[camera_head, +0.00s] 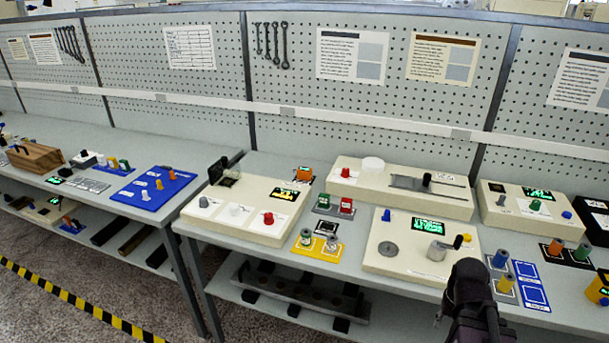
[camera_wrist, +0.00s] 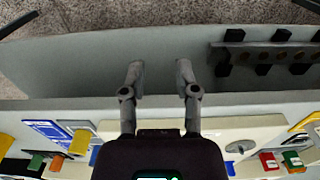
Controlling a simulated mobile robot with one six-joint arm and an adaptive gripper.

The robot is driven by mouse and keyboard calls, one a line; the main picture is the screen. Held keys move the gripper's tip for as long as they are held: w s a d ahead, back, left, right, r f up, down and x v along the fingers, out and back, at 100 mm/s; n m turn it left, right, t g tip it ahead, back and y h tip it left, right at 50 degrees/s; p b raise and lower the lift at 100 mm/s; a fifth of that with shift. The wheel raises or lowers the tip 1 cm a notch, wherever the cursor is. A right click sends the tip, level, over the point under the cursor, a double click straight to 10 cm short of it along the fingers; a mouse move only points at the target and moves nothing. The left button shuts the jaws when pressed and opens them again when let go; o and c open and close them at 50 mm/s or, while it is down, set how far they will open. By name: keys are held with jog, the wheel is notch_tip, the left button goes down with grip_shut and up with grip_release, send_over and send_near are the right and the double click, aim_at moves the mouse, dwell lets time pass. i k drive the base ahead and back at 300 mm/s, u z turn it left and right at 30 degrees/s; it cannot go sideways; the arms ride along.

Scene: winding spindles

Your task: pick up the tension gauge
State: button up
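I cannot tell for certain which thing is the tension gauge. A small yellow-orange device with a dark display (camera_head: 600,287) stands at the right edge of the head view, partly cut off. In the head view my dark wrist hides part of the bench front, and the fingertips are hard to make out. Neither orange thing is between the fingers.
A cream machine with a crank (camera_head: 420,248) is just behind my gripper. A blue card (camera_head: 531,285) and spools (camera_head: 501,256) lie to its right. A lower shelf (camera_wrist: 240,75) runs below the bench.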

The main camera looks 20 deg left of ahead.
aim_at(304, 173)
jog(key=u, duration=0.05)
jog(key=k, duration=0.15)
jog(key=u, duration=2.7)
jog(key=i, duration=1.8)
